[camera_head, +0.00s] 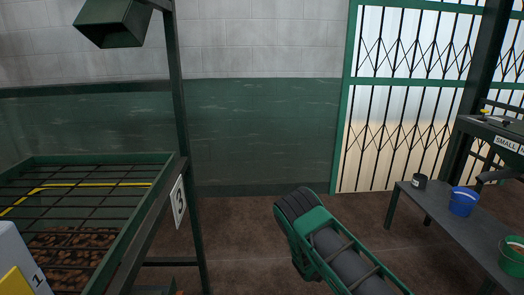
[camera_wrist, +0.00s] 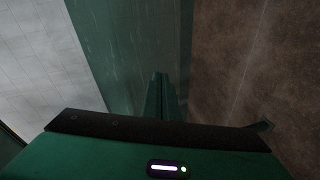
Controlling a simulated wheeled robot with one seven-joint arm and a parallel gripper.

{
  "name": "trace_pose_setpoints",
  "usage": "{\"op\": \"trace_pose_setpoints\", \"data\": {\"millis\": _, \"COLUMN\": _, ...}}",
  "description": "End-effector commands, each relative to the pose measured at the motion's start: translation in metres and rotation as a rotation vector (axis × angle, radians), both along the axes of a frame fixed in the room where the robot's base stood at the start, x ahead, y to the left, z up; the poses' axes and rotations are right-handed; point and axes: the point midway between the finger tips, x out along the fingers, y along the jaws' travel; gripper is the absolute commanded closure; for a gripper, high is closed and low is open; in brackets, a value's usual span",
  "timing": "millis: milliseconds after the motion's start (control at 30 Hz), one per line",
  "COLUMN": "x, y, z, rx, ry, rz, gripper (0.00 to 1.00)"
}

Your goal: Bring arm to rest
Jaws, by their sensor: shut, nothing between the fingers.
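My gripper (camera_wrist: 160,88) shows in the wrist view as narrow dark green fingers closed together, with nothing between them. Its green housing with a black front edge and a small lit indicator fills the bottom of that view. The wrist picture is turned on its side: the wall (camera_wrist: 95,40) lies at left and the brown floor (camera_wrist: 245,70) at right. The fingers point towards the lower wall and floor, touching nothing that I can see. I cannot make out the fingers in the head view.
A green-framed bin (camera_head: 155,222) with a bar grid and brown lumps inside stands at left, by a dark post (camera_head: 180,100). A chute (camera_head: 112,22) hangs above.

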Motion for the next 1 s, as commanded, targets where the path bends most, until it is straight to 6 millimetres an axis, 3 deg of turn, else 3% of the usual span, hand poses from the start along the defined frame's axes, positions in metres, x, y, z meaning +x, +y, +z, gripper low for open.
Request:
{"op": "trace_pose_setpoints", "data": {"millis": 33, "x": 0.008, "y": -0.020, "z": 0.021, "rx": 0.021, "ry": 0.014, "rz": -0.060, "gripper": 1.00}}
{"op": "trace_pose_setpoints", "data": {"millis": 233, "x": 0.016, "y": -0.096, "z": 0.081, "rx": 0.111, "ry": 0.102, "rz": -0.289, "gripper": 1.00}}
{"op": "trace_pose_setpoints", "data": {"millis": 467, "x": -0.006, "y": -0.178, "z": 0.144, "rx": 0.236, "ry": 0.205, "rz": -0.538, "gripper": 1.00}}
{"op": "trace_pose_setpoints", "data": {"millis": 767, "x": -0.074, "y": -0.263, "z": 0.213, "rx": 0.420, "ry": 0.345, "rz": -0.828, "gripper": 1.00}}
{"op": "trace_pose_setpoints", "data": {"millis": 1000, "x": -0.153, "y": -0.310, "z": 0.258, "rx": 0.579, "ry": 0.461, "rz": -1.032, "gripper": 1.00}}
